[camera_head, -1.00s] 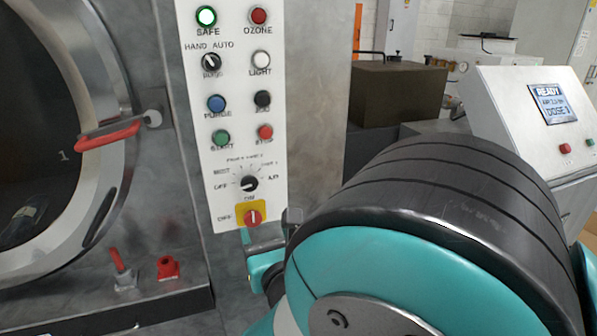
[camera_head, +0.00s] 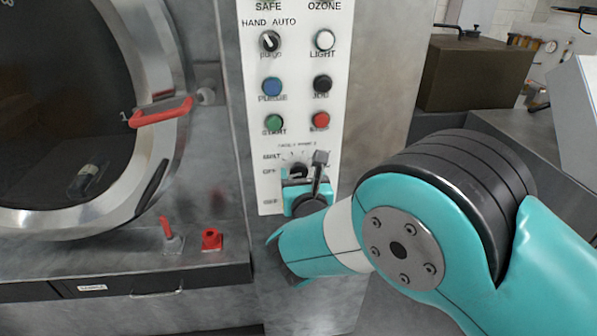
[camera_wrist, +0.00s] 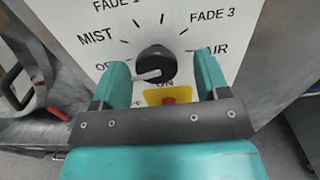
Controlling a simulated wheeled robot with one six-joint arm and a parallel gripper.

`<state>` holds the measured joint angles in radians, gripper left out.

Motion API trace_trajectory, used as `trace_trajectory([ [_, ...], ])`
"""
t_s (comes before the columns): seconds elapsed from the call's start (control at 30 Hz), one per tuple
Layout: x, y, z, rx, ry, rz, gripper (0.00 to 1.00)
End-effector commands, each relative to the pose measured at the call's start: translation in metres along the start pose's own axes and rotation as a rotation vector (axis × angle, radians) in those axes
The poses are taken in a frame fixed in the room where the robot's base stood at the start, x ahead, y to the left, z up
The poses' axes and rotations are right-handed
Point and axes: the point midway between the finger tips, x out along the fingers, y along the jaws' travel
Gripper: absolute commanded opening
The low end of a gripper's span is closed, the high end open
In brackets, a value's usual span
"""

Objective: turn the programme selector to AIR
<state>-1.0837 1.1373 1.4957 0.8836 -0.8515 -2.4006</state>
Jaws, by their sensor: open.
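The programme selector is a round black knob (camera_wrist: 155,62) with a white pointer, on the white control panel (camera_wrist: 68,22). In the wrist view its pointer is turned left and slightly down, towards the partly hidden OFF label. The AIR label (camera_wrist: 213,50) is on the right, partly covered by a finger. My gripper (camera_wrist: 160,66) is open, with one teal finger on each side of the knob. Contact with the knob cannot be told. In the head view my gripper (camera_head: 302,187) hides most of the selector.
A red knob on a yellow plate (camera_wrist: 168,96) sits just below the selector, between my fingers. Buttons and the HAND/AUTO switch (camera_head: 269,41) are above. The round door's red handle (camera_head: 160,112) and a red lever (camera_head: 168,230) stand to the left.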

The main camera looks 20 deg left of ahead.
Motion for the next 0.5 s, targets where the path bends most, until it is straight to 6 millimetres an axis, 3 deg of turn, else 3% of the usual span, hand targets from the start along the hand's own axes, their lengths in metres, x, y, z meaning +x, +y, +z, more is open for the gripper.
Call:
trace_trajectory([
  [0.23, 0.0005, 0.0039, 0.0000, 0.001, 0.000, 0.004, 0.68],
  [0.43, 0.0003, 0.0035, 0.0000, 0.001, 0.000, 0.004, 0.22],
  [0.5, 0.0003, 0.0032, 0.0000, 0.001, 0.000, 0.004, 0.21],
])
